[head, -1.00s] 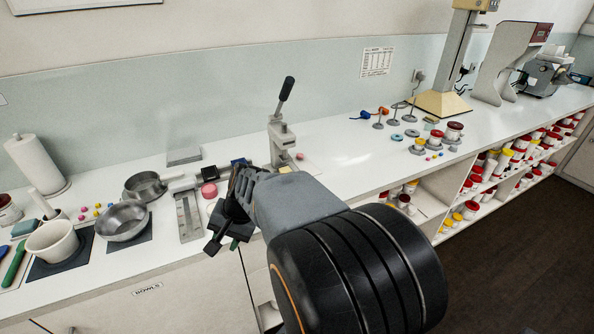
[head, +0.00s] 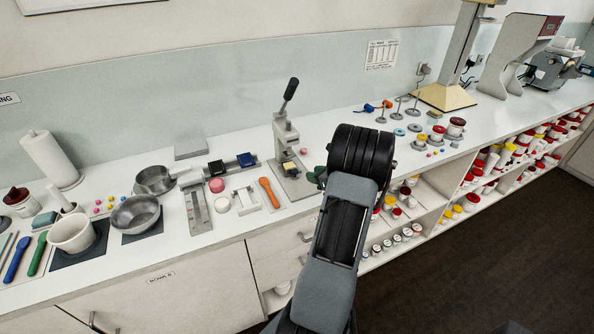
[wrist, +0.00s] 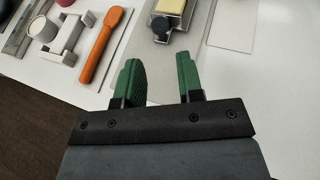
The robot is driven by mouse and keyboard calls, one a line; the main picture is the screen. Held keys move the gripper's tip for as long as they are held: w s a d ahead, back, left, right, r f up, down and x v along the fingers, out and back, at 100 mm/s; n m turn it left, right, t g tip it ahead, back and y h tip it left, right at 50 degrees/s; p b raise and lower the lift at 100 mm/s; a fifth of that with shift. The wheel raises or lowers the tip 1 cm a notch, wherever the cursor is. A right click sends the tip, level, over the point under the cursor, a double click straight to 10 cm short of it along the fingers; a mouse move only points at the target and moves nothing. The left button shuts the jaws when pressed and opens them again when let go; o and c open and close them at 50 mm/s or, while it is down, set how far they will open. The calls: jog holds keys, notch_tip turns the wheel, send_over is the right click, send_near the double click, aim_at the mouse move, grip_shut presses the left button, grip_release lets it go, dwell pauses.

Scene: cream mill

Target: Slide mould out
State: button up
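A grey hand press (head: 284,135) with a tall black-handled lever stands upright on the counter. A small pale yellow block (head: 290,167) sits low on it. In the wrist view the yellow block (wrist: 170,7) rests on a metal piece (wrist: 160,29) at the top edge; I take this to be the mould area, but cannot tell the mould's outline. My gripper's green fingers (wrist: 158,66) are apart, with nothing between them, short of the metal piece. In the head view my arm hides most of the gripper, right of the press.
An orange-handled tool (head: 269,193), a white bracket (head: 245,200) and a pink round piece (head: 216,185) lie left of the press. Bowls (head: 136,215) stand further left. Shelves (head: 425,196) of jars open below the counter.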

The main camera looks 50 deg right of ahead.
aim_at(296, 171)
jog(key=p+x, duration=0.1)
jog(key=x, duration=0.8)
jog(key=shift+w+f+p, duration=0.1)
jog(key=shift+w+p, duration=0.1)
jog(key=shift+p, duration=0.1)
grip_shut()
